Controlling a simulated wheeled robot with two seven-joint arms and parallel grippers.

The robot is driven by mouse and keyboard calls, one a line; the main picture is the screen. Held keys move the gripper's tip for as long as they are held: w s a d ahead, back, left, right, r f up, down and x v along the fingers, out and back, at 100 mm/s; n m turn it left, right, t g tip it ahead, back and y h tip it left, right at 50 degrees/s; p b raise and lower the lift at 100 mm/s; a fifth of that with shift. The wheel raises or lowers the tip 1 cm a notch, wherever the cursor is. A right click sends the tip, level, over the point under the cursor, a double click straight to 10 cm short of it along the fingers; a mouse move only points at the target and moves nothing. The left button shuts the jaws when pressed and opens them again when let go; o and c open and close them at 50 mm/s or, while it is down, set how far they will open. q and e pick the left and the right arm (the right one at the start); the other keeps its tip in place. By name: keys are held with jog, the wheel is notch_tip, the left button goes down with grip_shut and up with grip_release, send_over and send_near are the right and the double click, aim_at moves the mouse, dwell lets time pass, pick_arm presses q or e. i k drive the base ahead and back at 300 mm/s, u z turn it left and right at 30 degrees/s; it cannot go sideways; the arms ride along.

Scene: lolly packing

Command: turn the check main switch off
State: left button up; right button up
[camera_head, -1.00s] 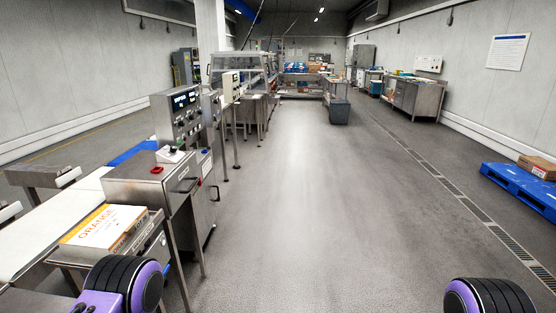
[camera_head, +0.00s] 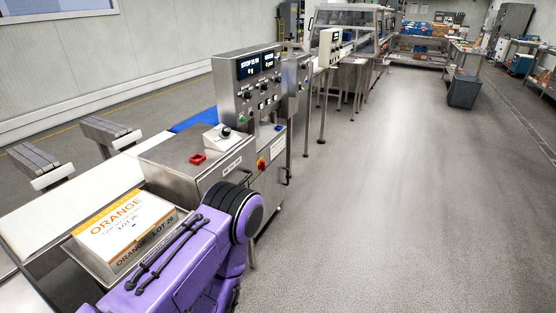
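A red and yellow rotary switch (camera_head: 261,165) sits on the side of the steel cabinet below the control panel, and it looks like the main switch. Its exact handle position is too small to tell. The control panel (camera_head: 238,88) above it has lit displays, one reading "STOP", and rows of knobs and buttons. Neither gripper is in view.
A tray with an orange-and-white "ORANGE" carton (camera_head: 124,226) stands at the near left, close to my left arm. A white conveyor belt (camera_head: 57,208) runs behind it. The grey floor (camera_head: 390,190) to the right is open. A grey bin (camera_head: 464,92) stands farther back.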

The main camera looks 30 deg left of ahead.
aim_at(262, 166)
jog(key=u, duration=0.4)
jog(key=i, duration=0.65)
jog(key=z, duration=0.85)
jog(key=i, duration=0.95)
jog(key=u, duration=0.7)
jog(key=i, duration=0.6)
jog(key=u, duration=0.55)
